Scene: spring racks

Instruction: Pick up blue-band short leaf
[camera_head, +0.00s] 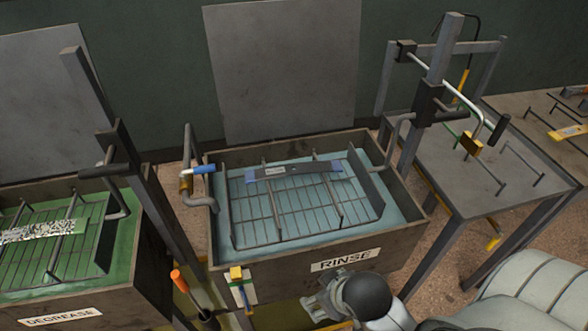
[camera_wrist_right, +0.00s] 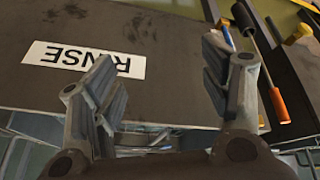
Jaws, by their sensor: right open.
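The blue-band short leaf (camera_head: 293,172) is a dark, slightly curved strip with blue bands near its ends and a small pale label. It lies across the wire rack (camera_head: 283,235) in the rinse tank (camera_head: 230,285), toward the back. My right gripper (camera_head: 322,303) is low in front of the tank's RINSE wall, apart from the leaf. In the right wrist view the right gripper (camera_wrist_right: 165,90) has its fingers spread with nothing between them, and the RINSE label shows upside down behind. The leaf is not clear in that view. My left gripper is not seen.
Posts and bent handles rise beside the tanks. At right is a grey table (camera_head: 480,170) with a hook and padlock. An orange-handled tool (camera_head: 178,281) stands between the tanks.

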